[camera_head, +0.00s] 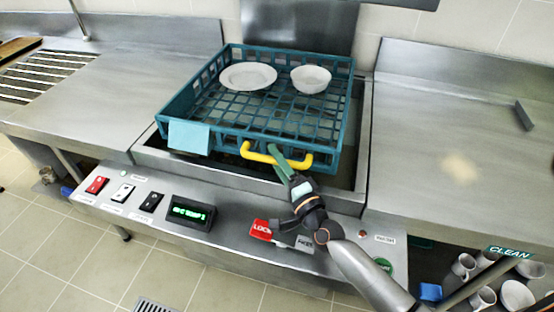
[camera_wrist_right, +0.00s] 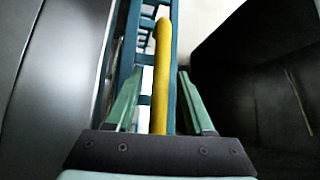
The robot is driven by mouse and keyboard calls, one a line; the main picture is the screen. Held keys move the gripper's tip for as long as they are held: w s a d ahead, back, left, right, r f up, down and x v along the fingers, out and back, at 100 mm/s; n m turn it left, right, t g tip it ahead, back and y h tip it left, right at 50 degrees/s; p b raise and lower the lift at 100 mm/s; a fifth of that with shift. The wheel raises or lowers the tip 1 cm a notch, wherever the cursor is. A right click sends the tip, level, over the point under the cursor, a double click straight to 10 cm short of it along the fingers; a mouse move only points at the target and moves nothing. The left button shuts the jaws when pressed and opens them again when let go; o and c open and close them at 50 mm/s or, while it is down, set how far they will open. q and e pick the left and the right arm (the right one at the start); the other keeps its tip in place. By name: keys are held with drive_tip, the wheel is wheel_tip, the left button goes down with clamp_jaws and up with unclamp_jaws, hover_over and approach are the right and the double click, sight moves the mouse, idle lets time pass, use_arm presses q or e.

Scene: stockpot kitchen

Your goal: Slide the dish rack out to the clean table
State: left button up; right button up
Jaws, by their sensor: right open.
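The teal dish rack (camera_head: 215,134) sits in the machine bay at the middle of the counter, with a white plate (camera_head: 248,76) and a white bowl (camera_head: 311,79) in it. A yellow handle (camera_head: 262,157) is on its front side. My right gripper (camera_head: 280,158) is at the handle. In the right wrist view the yellow handle (camera_wrist_right: 162,80) runs between the open green fingers (camera_wrist_right: 160,100), with gaps at both sides. The clean table (camera_head: 450,130) is the steel counter on the right. My left gripper is not in view.
A light blue cloth or card (camera_head: 188,137) hangs on the rack's front left. The front panel has switches, a green display (camera_head: 190,212) and a red lock button (camera_head: 262,229). A dark bar (camera_head: 523,116) lies on the clean table, which is otherwise mostly clear. Cups (camera_head: 463,265) stand below it.

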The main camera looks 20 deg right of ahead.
clamp_jaws()
idle(0.3)
idle(1.1)
